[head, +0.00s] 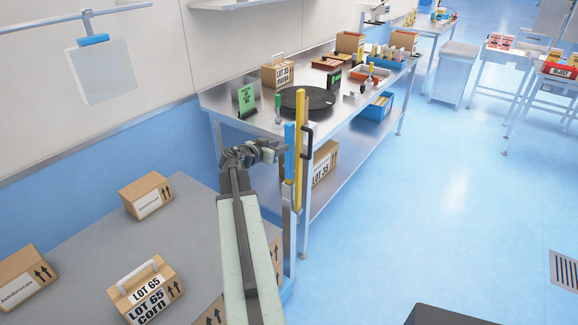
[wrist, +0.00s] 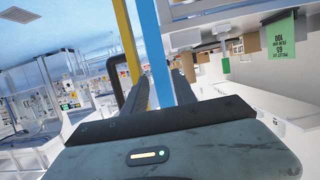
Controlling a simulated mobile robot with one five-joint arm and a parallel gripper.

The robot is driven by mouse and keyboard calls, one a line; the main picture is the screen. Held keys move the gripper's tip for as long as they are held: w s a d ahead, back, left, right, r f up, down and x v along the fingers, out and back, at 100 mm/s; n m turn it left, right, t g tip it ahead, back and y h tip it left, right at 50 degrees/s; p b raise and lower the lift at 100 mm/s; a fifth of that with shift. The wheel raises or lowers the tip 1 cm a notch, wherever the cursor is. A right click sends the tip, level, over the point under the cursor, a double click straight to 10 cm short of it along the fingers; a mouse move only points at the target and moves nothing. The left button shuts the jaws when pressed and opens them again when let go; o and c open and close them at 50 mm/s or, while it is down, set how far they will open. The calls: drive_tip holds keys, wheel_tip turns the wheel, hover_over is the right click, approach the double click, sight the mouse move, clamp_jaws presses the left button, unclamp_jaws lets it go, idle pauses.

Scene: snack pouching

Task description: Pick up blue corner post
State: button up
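The blue corner post (head: 289,158) stands upright at the near corner of the steel workbench, with a yellow post (head: 300,130) close on its right. My gripper (head: 280,147) is at the blue post's left side, about mid-height. In the wrist view my gripper (wrist: 158,82) has its two dark fingers spread apart. I cannot tell whether a finger touches the blue post.
A black handle sits on the yellow post's right side. The steel workbench (head: 225,103) holds a black turntable (head: 306,99), a green sign (head: 247,98) and several boxes. Cartons such as a LOT 65 box (head: 146,290) stand on a grey surface at lower left.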

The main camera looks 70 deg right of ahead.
sight(294, 143)
drive_tip(key=b+x, duration=0.1)
drive_tip(key=x, duration=0.2)
drive_tip(key=b+x, duration=0.1)
drive_tip(key=x, duration=0.3)
drive_tip(key=b+x, duration=0.1)
drive_tip(key=x, duration=0.2)
drive_tip(key=shift+d+f, duration=0.15)
drive_tip(key=shift+f, duration=0.25)
clamp_jaws()
idle(0.8)
